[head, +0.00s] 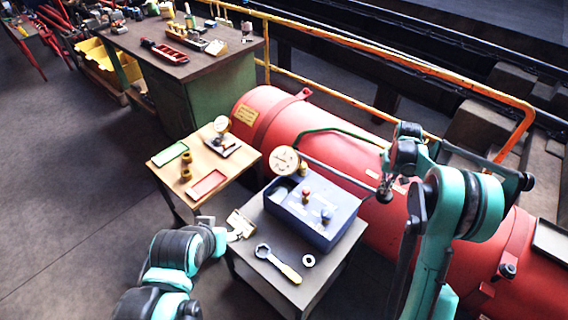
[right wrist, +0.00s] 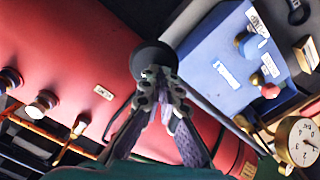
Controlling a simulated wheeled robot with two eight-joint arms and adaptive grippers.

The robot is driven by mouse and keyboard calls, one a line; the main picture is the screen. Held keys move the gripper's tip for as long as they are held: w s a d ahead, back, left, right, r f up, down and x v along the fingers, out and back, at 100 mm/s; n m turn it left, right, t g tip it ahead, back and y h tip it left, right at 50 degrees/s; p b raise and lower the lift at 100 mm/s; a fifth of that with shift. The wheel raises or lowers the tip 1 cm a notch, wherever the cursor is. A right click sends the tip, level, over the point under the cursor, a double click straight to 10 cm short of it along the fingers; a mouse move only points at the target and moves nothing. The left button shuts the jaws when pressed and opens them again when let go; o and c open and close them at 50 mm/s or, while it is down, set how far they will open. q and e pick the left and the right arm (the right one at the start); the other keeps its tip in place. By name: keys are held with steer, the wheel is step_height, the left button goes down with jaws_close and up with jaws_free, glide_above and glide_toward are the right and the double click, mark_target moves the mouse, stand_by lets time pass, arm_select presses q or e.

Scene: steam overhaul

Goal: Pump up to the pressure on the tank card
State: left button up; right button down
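The red tank (head: 330,130) lies behind the tables, with a yellow card (head: 246,115) on its left end; its writing is too small to read. The blue pump box (head: 335,222) stands on the grey table, with a red knob and a blue knob on top. A round gauge (head: 285,160) stands at its back left; its dial also shows in the right wrist view (right wrist: 303,142). A pump lever (head: 340,171) reaches right to a black ball end (right wrist: 152,57). My right gripper (right wrist: 158,78) is closed at this ball end. My left gripper (head: 232,236) is low beside the table; its fingers are unclear.
A wrench (head: 278,263) and a ring (head: 308,260) lie at the grey table's front, near a beige piece (head: 241,223). A wooden table (head: 160,166) holds green and red trays, brass parts and another gauge. A workbench (head: 150,42) and yellow railing (head: 340,45) stand behind.

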steer(key=shift+w+a+f+b, duration=0.1)
steer(key=shift+f+b, duration=1.05)
steer(key=shift+f, duration=0.65)
step_height(320, 180, up, 11)
steer(key=p, duration=0.6)
steer(key=shift+p, duration=0.4)
step_height(320, 180, up, 5)
steer(key=p, duration=0.3)
